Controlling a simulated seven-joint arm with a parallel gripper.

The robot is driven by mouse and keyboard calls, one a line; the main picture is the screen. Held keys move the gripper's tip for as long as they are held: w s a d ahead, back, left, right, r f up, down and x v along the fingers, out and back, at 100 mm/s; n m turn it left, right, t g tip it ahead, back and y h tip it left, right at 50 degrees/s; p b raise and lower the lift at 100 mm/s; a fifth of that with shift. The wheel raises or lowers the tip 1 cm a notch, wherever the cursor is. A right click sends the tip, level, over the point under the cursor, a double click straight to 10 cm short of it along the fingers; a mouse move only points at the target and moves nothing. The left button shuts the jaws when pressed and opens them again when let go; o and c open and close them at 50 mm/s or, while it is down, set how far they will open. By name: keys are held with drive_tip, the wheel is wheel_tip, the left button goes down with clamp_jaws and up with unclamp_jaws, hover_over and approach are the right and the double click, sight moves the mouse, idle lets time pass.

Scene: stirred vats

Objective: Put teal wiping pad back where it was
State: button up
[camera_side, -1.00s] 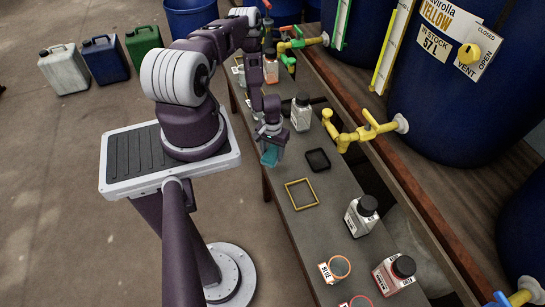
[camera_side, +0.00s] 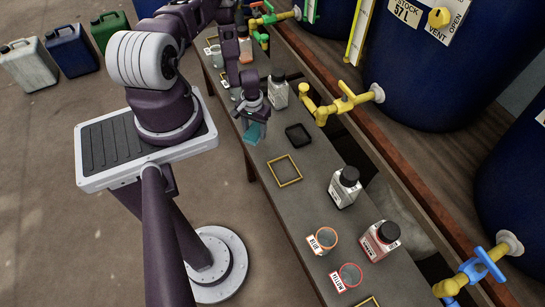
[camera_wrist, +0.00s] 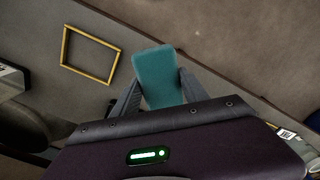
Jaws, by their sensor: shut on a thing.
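The teal wiping pad (camera_side: 255,133) is held in my gripper (camera_side: 254,119), near the left edge of the narrow grey bench. In the wrist view the pad (camera_wrist: 156,70) sticks out between the two fingers of my gripper (camera_wrist: 157,88), which is shut on it. A yellow square outline (camera_side: 285,170) lies empty on the bench, to the lower right of the pad in the side view. It also shows in the wrist view (camera_wrist: 90,54), to the left of the pad. I cannot tell the pad's exact height above the bench.
A black tray (camera_side: 298,135) lies right of the pad. A white bottle (camera_side: 278,90) stands behind it, near a yellow tap (camera_side: 340,104).

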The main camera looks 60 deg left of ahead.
drive_tip(key=w+d+m, duration=0.4)
drive_tip(key=d+m, duration=0.4)
drive_tip(key=r+m, duration=0.2)
drive_tip(key=m, duration=1.6)
hover_over(292, 202)
wheel_tip(292, 202, down, 10)
drive_tip(key=shift+r, duration=0.2)
drive_tip(key=shift+f, duration=0.15)
drive_tip(key=o, duration=1.3)
drive_tip(key=shift+f, duration=0.15)
